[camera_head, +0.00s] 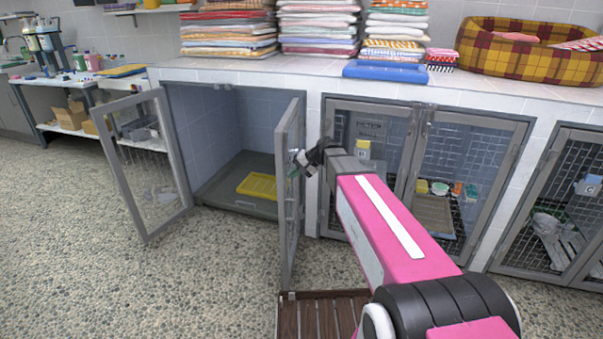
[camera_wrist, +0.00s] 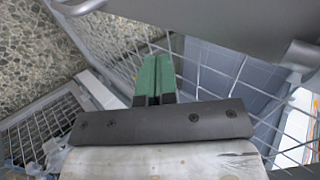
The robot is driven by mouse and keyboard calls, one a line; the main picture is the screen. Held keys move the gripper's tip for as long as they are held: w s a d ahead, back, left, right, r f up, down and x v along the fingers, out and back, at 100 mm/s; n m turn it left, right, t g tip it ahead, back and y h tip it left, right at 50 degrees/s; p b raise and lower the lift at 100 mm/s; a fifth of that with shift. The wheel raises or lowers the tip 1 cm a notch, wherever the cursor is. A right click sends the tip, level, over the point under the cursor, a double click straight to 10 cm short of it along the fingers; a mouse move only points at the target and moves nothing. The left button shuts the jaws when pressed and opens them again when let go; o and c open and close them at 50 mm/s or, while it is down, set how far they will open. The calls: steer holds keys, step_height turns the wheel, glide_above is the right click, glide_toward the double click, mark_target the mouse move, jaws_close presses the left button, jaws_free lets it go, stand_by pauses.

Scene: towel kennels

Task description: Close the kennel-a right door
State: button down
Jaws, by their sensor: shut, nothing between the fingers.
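The open kennel on the left has two grey-framed mesh doors. Its right door (camera_head: 289,190) stands swung outward, seen nearly edge-on, and its left door (camera_head: 145,165) is also swung open. My gripper (camera_head: 300,160) is at the right door's outer side, near its upper middle. In the wrist view my green fingertips (camera_wrist: 154,75) are together and empty, in front of the door's wire mesh (camera_wrist: 205,65). A grey frame bar (camera_wrist: 220,20) crosses the top of that view. I cannot tell whether the fingers touch the door.
A yellow tray (camera_head: 257,186) lies inside the open kennel. A wooden slatted platform (camera_head: 320,312) is on the floor below. Towel stacks (camera_head: 318,28) and a plaid bed (camera_head: 525,42) sit on the counter.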

steer(key=shift+a, duration=0.3)
